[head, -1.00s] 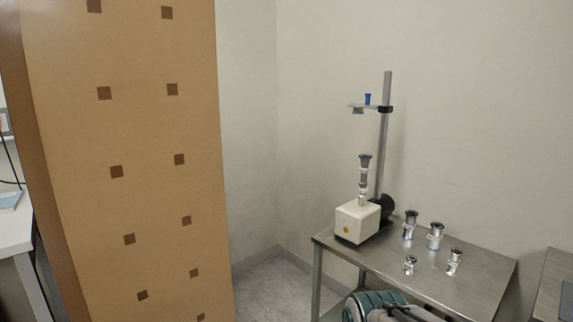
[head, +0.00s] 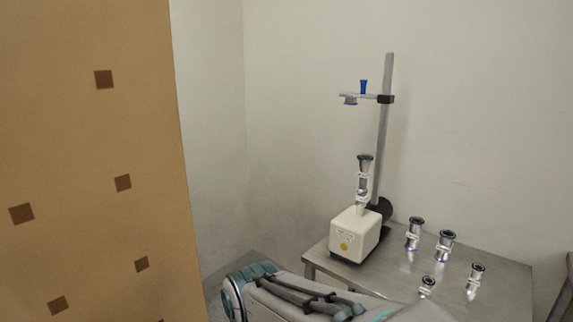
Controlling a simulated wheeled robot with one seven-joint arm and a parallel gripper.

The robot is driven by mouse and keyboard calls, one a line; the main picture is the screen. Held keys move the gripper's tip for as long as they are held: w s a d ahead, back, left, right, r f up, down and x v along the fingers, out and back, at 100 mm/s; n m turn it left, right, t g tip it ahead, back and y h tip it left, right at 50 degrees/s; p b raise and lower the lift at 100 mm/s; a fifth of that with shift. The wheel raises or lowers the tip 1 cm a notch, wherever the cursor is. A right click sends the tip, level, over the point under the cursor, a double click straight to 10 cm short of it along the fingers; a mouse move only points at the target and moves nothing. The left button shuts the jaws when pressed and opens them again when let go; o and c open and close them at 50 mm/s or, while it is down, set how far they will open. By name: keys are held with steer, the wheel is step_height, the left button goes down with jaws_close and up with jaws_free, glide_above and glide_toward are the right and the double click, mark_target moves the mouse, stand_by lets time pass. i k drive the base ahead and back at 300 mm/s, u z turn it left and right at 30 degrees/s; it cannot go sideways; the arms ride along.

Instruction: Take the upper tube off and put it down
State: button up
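A stack of metal tubes stands upright on a white pump box (head: 357,234) on the steel table. The upper tube (head: 364,165) has a dark flange on top and sits in line above a lower piece (head: 361,200). A stand pole (head: 384,130) rises behind it, with a clamp arm (head: 366,97) holding a blue-topped part (head: 363,86) above the stack, apart from it. My arm shows at the bottom of the head view, in front of the table. My gripper is not in view.
Several loose metal fittings stand on the steel table (head: 500,293), including one at the back (head: 415,233) and one at the right (head: 476,277). A tall brown cardboard box (head: 90,150) fills the left side. A wall is close behind the table.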

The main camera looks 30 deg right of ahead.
mark_target(364, 160)
steer(key=z, duration=0.55)
steer(key=i, duration=0.85)
steer(key=z, duration=1.05)
steer(key=i, duration=0.2)
steer(key=z, duration=0.15)
